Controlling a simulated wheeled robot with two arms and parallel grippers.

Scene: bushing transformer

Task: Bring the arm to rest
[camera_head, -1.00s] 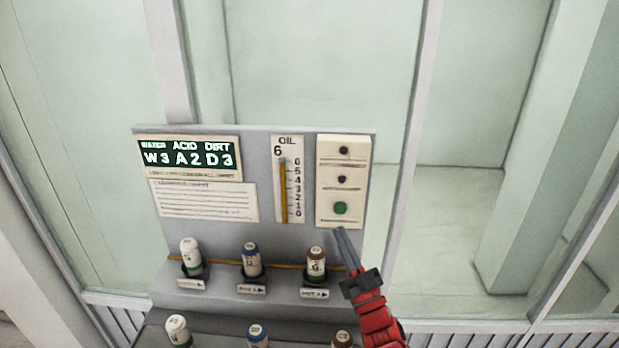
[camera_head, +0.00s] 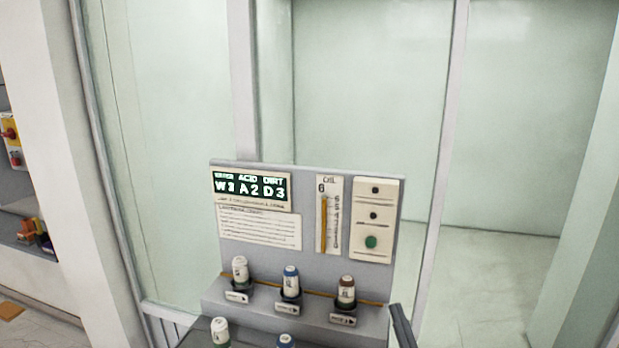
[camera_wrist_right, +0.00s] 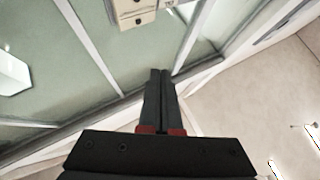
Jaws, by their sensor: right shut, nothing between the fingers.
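My right gripper (camera_head: 402,326) shows only its dark fingers at the bottom of the head view, just right of the grey panel stand (camera_head: 225,262). In the right wrist view the fingers (camera_wrist_right: 160,72) are together with nothing between them. They point toward the wall, and the cream button box (camera_wrist_right: 135,12) is at the top of that view. The fingers look apart from the panel. My left gripper is in neither view.
The panel carries a green display (camera_head: 250,187), an oil gauge (camera_head: 328,215) and a button box with a green button (camera_head: 371,242). White, blue and brown-capped bottles stand on its ledge. Pale glazed walls are behind. A shelf (camera_head: 28,235) is at far left.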

